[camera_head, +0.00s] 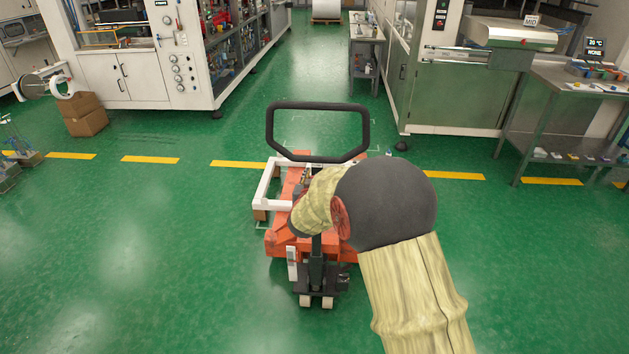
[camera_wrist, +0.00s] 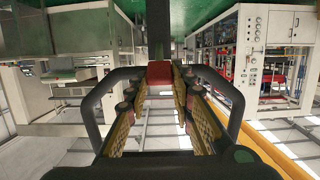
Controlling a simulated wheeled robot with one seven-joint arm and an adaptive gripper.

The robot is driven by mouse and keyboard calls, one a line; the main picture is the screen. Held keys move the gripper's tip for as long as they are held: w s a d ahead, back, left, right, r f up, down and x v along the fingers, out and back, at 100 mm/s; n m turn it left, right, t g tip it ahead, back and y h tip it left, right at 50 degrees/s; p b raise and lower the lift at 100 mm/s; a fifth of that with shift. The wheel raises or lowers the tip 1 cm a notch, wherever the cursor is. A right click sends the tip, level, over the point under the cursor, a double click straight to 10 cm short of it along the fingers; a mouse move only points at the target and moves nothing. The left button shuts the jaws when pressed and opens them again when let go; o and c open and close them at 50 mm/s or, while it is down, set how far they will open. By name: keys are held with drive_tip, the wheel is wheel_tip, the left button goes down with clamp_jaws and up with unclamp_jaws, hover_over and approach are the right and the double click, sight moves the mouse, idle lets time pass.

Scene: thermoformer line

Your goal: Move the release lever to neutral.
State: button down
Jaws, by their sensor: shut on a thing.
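An orange pallet jack (camera_head: 283,244) stands on the green floor in the head view, with a black loop handle (camera_head: 318,105) upright above it. My arm covers part of the jack and hides my gripper and the release lever in that view. In the wrist view, my gripper (camera_wrist: 160,88) reaches inside the black loop handle (camera_wrist: 92,100), with a yellow-padded finger on each side. A small red piece, apparently the release lever (camera_wrist: 160,72), sits between the fingertips, and the gripper is shut on it. A dark post (camera_wrist: 158,30) runs upward beyond it. The lever's exact position cannot be told.
A white frame (camera_head: 266,187) lies around the jack's forks. A yellow dashed line (camera_head: 150,159) crosses the floor. Machines (camera_head: 150,60) stand behind left and right, with a steel table (camera_head: 545,100) at right and cardboard boxes (camera_head: 86,122) at left. Floor around the jack is clear.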

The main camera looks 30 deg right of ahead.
drive_tip(key=shift+s+a+f+b, duration=0.15)
drive_tip(key=shift+f+b, duration=0.1)
drive_tip(key=shift+f, duration=0.25)
drive_tip(key=shift+s+a+f+b, duration=0.1)
drive_tip(key=shift+s+f+b, duration=0.1)
drive_tip(key=shift+f, duration=0.3)
drive_tip(key=shift+s+a+f+b, duration=0.1)
drive_tip(key=shift+f+b, duration=0.15)
drive_tip(key=shift+f, duration=0.4)
drive_tip(key=shift+f, duration=0.2)
drive_tip(key=c, duration=2)
unclamp_jaws()
drive_tip(key=shift+b, duration=0.3)
drive_tip(key=o, duration=0.5)
drive_tip(key=shift+r, duration=0.1)
drive_tip(key=shift+o, duration=0.2)
